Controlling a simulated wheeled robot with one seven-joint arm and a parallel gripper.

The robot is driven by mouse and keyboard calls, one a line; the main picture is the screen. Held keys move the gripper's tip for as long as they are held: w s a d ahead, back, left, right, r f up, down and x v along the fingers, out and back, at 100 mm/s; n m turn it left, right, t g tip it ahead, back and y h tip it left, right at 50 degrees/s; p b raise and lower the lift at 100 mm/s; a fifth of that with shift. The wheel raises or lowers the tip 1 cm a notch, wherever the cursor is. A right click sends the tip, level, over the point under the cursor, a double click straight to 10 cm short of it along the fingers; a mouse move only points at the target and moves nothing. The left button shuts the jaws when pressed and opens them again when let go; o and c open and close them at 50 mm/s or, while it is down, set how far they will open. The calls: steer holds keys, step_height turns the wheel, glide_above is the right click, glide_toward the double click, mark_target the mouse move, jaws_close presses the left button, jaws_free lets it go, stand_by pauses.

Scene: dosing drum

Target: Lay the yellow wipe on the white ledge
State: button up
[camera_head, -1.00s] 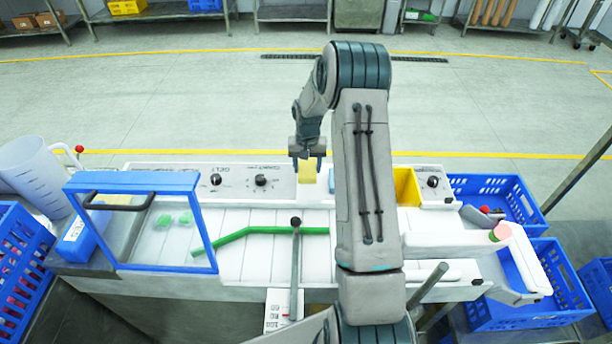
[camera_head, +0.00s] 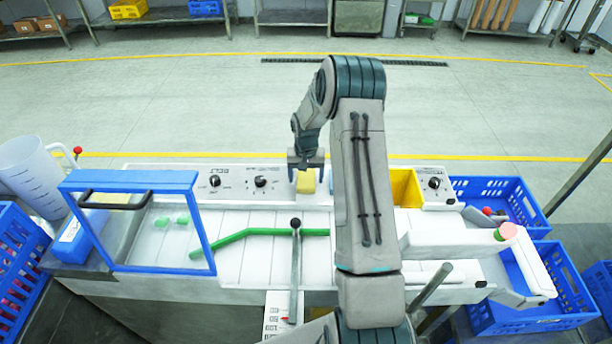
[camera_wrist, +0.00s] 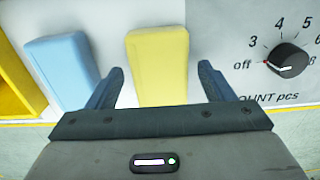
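The yellow wipe (camera_head: 306,183) is a thick, pale yellow pad at the back of the workbench, beside the grey dial panel. In the wrist view the yellow wipe (camera_wrist: 158,62) lies over the white ledge (camera_wrist: 110,38), next to a light blue pad (camera_wrist: 62,66). My gripper (camera_head: 306,164) is just above the wipe. In the wrist view my gripper (camera_wrist: 160,80) is open, with one finger on each side of the wipe and a gap on both sides. The wipe's near end is hidden by the gripper. Its underside is not visible.
A dial (camera_wrist: 287,60) stands right of the wipe in the wrist view. A yellow bin (camera_head: 406,187) is to the right in the head view. A blue-framed guard (camera_head: 130,181) and a green bar (camera_head: 270,232) are nearer. My arm hides part of the bench.

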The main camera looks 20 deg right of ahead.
step_height(320, 180, up, 12)
steer(key=p, duration=0.3)
step_height(320, 180, up, 10)
steer(key=f+n, duration=0.1)
glide_above(306, 178)
steer(key=s+a, duration=0.3)
steer(key=s, duration=0.1)
steer(key=s+a+r+n+t, duration=0.1)
steer(key=s+a+r+t, duration=0.1)
steer(key=s+a+r, duration=0.4)
steer(key=s+a+r+n+t, duration=0.1)
steer(key=s+r, duration=0.7)
steer(key=s, duration=0.2)
steer(key=s+a+n+t, duration=0.1)
steer(key=s+a, duration=0.1)
steer(key=s, duration=1)
steer(key=shift+s+a+n+t, duration=0.15)
steer(key=shift+a+n+t, duration=0.15)
